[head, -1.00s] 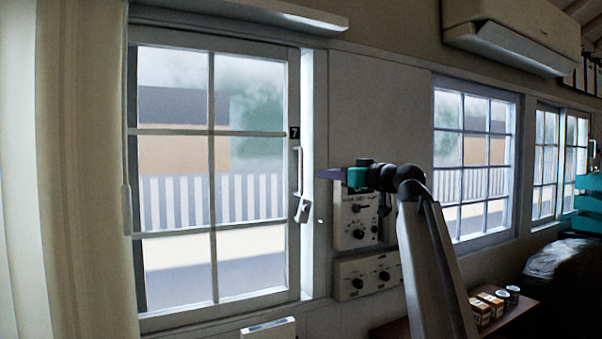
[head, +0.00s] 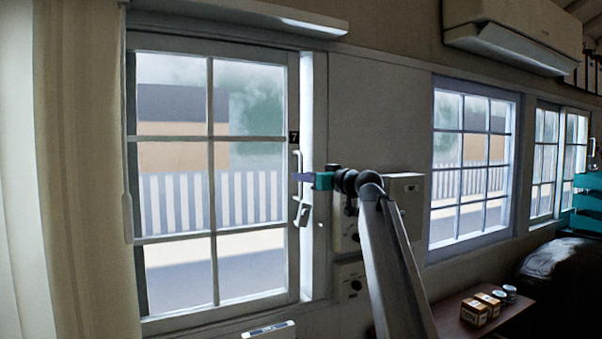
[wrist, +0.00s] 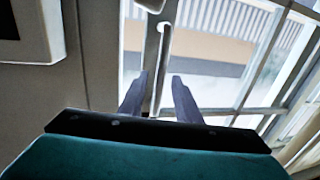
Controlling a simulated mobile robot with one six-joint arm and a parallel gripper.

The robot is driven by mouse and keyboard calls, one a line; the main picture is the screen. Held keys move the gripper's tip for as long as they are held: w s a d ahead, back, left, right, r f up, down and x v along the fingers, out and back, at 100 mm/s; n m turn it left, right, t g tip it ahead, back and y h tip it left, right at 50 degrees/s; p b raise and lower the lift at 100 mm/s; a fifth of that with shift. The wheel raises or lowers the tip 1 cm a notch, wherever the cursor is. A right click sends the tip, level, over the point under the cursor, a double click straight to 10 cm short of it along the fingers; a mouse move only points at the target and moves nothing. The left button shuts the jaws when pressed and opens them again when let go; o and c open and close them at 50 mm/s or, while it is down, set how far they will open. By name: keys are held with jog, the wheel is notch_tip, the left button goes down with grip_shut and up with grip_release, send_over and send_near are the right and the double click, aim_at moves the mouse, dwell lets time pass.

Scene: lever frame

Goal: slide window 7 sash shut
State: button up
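In the wrist view my gripper (wrist: 158,92) is open, with the handle (wrist: 163,55) in line with the gap between the fingers. Contact cannot be told. A narrow dark strip shows along the sash's left edge.
Wall control boxes (head: 350,282) are behind and below my arm. A low table (head: 462,318) with small boxes and tins stands at lower right. A pale curtain (head: 80,180) hangs at far left. A white box (head: 268,330) is below the sill.

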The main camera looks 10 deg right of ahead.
jog(key=shift+p+x, duration=0.35)
jog(key=shift+x, duration=0.95)
grip_shut()
